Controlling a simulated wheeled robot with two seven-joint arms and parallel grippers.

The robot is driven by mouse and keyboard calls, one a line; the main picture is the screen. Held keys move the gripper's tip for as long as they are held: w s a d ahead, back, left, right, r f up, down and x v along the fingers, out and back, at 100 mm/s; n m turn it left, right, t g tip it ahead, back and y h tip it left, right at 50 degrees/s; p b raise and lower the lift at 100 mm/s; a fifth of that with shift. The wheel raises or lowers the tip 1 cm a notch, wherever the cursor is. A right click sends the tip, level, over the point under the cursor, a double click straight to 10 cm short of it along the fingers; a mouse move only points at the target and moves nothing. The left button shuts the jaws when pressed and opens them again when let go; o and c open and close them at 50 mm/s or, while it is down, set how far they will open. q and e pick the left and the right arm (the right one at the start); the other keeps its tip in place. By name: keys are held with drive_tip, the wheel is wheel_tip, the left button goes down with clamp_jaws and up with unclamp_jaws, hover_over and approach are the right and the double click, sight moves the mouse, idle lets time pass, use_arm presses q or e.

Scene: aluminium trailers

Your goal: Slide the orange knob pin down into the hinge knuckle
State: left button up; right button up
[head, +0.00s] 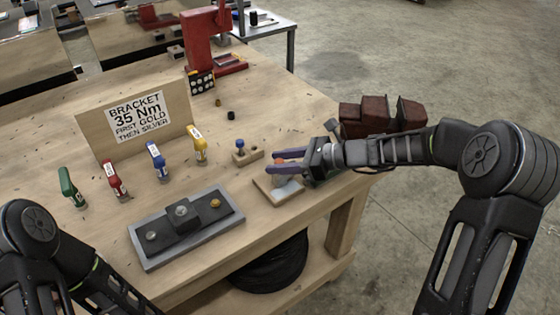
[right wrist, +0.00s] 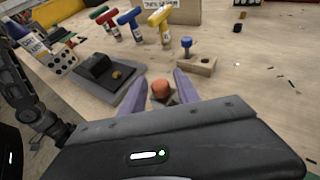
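The orange knob pin (head: 279,161) is mostly hidden by my right gripper in the head view. Its round orange top (right wrist: 163,89) shows clearly in the right wrist view. It sits above a small grey piece, probably the hinge knuckle, on a wooden board (head: 270,191) with a pale metal plate (head: 291,187). How deep the pin sits is hidden. My right gripper (head: 267,161) is open, its purple fingers on either side of the knob. In the right wrist view the fingers (right wrist: 164,77) appear apart from it. My left gripper is out of view; only my left arm shows.
A wooden block (head: 247,156) with a blue knob pin (head: 240,145) stands just beyond the fingers. A grey tray (head: 153,257) with a dark bracket is to the left. Several coloured T-handled tools stand before a sign (head: 138,119). A dark red vise (head: 365,120) is behind my right wrist.

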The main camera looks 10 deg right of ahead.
drive_tip(key=shift+o, duration=0.3)
drive_tip(key=shift+r, duration=0.1)
drive_tip(key=shift+r, duration=0.1)
drive_tip(key=b+v, duration=0.1)
drive_tip(key=v, duration=1.1)
drive_tip(key=shift+b, duration=0.35)
drive_tip(key=shift+d, duration=0.1)
